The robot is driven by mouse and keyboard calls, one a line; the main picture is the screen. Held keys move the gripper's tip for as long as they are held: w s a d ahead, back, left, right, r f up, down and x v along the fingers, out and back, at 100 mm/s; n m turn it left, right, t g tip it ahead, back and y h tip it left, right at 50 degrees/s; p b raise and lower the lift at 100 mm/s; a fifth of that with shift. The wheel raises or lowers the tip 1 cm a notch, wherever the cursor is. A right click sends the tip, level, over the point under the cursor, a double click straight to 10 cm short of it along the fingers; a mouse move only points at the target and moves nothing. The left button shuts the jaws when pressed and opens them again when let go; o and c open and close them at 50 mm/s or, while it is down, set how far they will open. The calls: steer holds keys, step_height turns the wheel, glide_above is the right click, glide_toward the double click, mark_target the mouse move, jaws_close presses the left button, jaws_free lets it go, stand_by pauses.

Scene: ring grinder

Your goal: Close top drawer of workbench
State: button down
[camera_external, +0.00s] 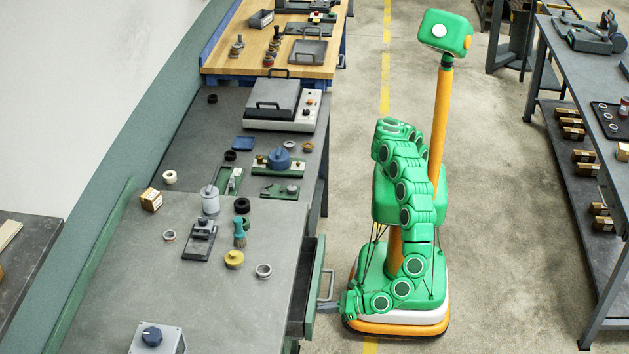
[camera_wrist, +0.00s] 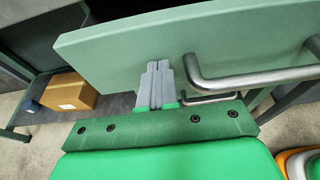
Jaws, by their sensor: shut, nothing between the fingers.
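The top drawer (camera_external: 315,288) of the workbench (camera_external: 215,275) stands pulled out on the bench's right side in the external view. Its green front panel (camera_wrist: 230,40) fills much of the wrist view, with a grey bar handle (camera_wrist: 255,78) on it. The handle also shows in the external view (camera_external: 328,287). My gripper (camera_wrist: 158,70) is shut and empty, its grey fingertips close in front of the panel, left of the handle. I cannot tell whether the fingertips touch the panel. In the external view my gripper (camera_external: 340,303) is low beside the drawer.
A cardboard box (camera_wrist: 69,92) lies on the shelf below the drawer. The benchtop holds a grey vise-like tool (camera_external: 199,240), a yellow part (camera_external: 234,260) and several rings. A dark workbench (camera_external: 590,90) stands at the right.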

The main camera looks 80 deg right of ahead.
steer(key=w, duration=0.9)
steer(key=shift+w, duration=0.3)
steer(key=shift+w+d+r, duration=0.1)
steer(key=shift+w, duration=0.35)
steer(key=f+v, duration=0.1)
steer(key=v, duration=1.4)
steer(key=shift+s+a+f, duration=0.2)
steer(key=shift+s+f, duration=0.05)
steer(key=shift+f, duration=0.1)
